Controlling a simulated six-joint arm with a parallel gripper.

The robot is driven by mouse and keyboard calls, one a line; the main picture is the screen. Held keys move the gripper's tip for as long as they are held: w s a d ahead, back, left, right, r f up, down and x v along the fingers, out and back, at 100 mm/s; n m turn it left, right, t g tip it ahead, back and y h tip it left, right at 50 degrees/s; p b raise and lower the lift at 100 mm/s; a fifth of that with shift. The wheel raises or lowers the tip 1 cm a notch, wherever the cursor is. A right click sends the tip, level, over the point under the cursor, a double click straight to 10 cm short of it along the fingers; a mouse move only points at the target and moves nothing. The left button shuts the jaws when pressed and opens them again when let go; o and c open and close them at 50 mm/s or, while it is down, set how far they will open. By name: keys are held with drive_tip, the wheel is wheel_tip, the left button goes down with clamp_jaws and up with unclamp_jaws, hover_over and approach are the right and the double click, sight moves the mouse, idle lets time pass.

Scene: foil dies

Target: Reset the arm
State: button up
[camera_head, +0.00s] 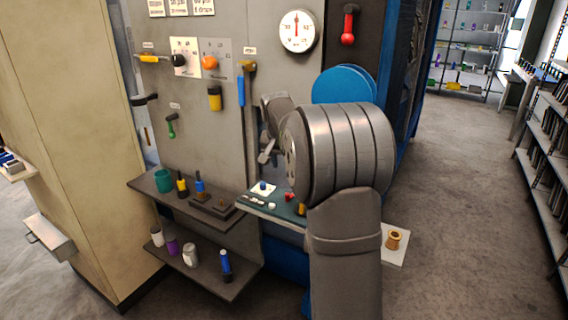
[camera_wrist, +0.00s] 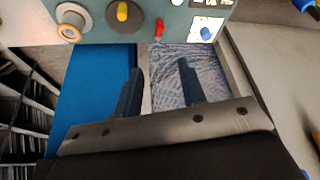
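My gripper (camera_wrist: 161,72) shows in the wrist view with its two dark fingers apart and nothing between them. It points toward the edge of a green work surface (camera_wrist: 180,22), with a blue panel (camera_wrist: 95,95) and a patterned bluish-grey surface (camera_wrist: 178,75) below. In the head view my thick grey arm stands in front of the work surface (camera_head: 245,205) and hides part of it. The fingertips are hard to make out there.
The work surface bears a blue piece (camera_wrist: 207,34) on a white card, a red piece (camera_wrist: 158,30) and a yellow piece (camera_wrist: 122,11). An orange spool (camera_head: 393,240) sits at right. A dark shelf (camera_head: 150,185) with a green cup (camera_head: 163,180) is at left. Open floor lies right.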

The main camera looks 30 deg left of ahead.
sight(286, 194)
drive_tip(key=shift+f, duration=0.1)
drive_tip(key=x, duration=1.7)
drive_tip(key=shift+w+a+f, duration=0.1)
drive_tip(key=shift+w+f, duration=0.05)
drive_tip(key=shift+f, duration=0.15)
drive_tip(key=shift+a+m, duration=0.25)
drive_tip(key=shift+m, duration=0.35)
drive_tip(key=shift+a+m+h, duration=0.4)
drive_tip(key=shift+m+h, duration=0.1)
drive_tip(key=shift+m, duration=0.4)
drive_tip(key=a+v, duration=0.1)
drive_tip(key=v, duration=1.6)
drive_tip(key=d+m+g+y, duration=0.1)
drive_tip(key=d, duration=0.6)
drive_tip(key=shift+s+r+y, duration=0.3)
drive_tip(key=shift+s+y, duration=0.05)
drive_tip(key=shift+y, duration=0.05)
